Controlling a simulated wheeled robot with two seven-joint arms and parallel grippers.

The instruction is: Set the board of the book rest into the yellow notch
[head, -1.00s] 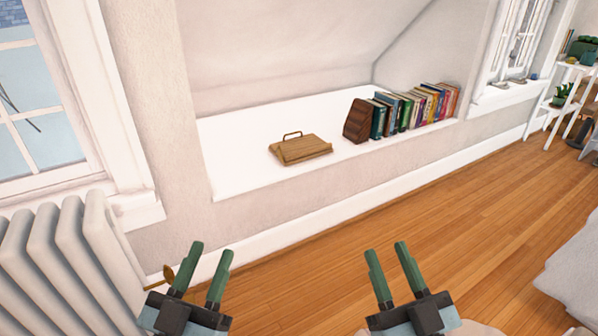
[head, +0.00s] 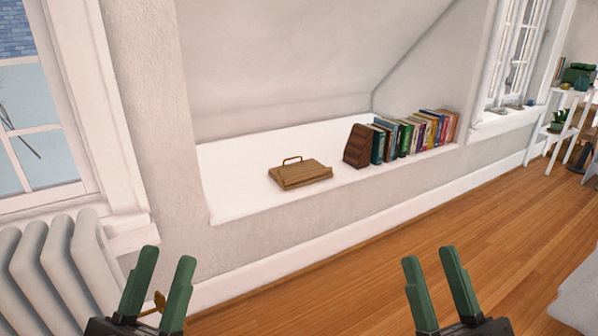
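The book rest (head: 300,174) lies low on the white alcove shelf, its wooden board almost flat and a thin wire-like handle or prop (head: 291,159) standing up behind it. The yellow notch cannot be made out at this size. My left gripper (head: 160,280) is open and empty at the lower left, in front of the wall below the shelf. My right gripper (head: 434,280) is open and empty at the lower right, over the wooden floor. Both are well short of the book rest and apart from it.
A brown wooden bookend (head: 358,147) and a row of upright books (head: 413,134) stand right of the book rest. The shelf (head: 237,180) is bare to its left. A sloped ceiling hangs over the alcove. A white radiator (head: 62,270) stands at the lower left.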

